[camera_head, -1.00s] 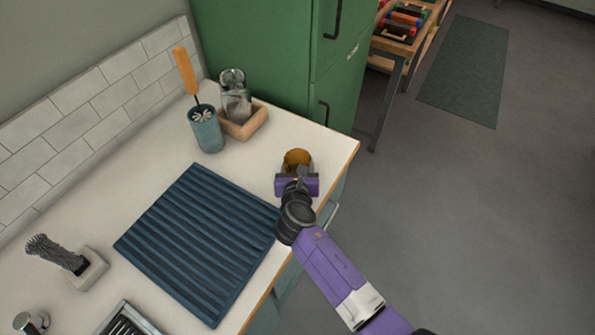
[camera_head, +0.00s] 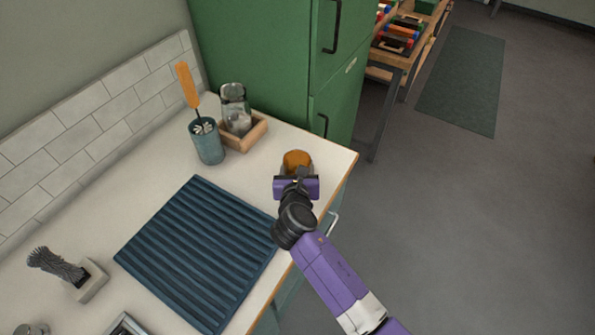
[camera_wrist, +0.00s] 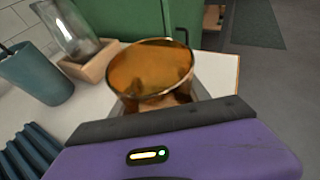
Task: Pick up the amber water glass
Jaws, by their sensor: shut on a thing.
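The amber water glass (camera_head: 297,160) is at the far right corner of the white counter, just beyond my gripper (camera_head: 296,178). In the wrist view the amber glass (camera_wrist: 152,72) stands upright with its open rim up, directly in front of the purple gripper body (camera_wrist: 170,150). My gripper is shut on the glass. The fingers are mostly hidden behind the gripper body and the glass. I cannot tell whether the base of the glass touches the counter.
A blue ribbed mat (camera_head: 197,250) lies left of my arm. A teal cup with an orange-handled brush (camera_head: 207,142) and a clear jar in a wooden tray (camera_head: 238,118) stand behind. A grey brush in a holder (camera_head: 75,275) is at left. The counter's right edge is close to the glass.

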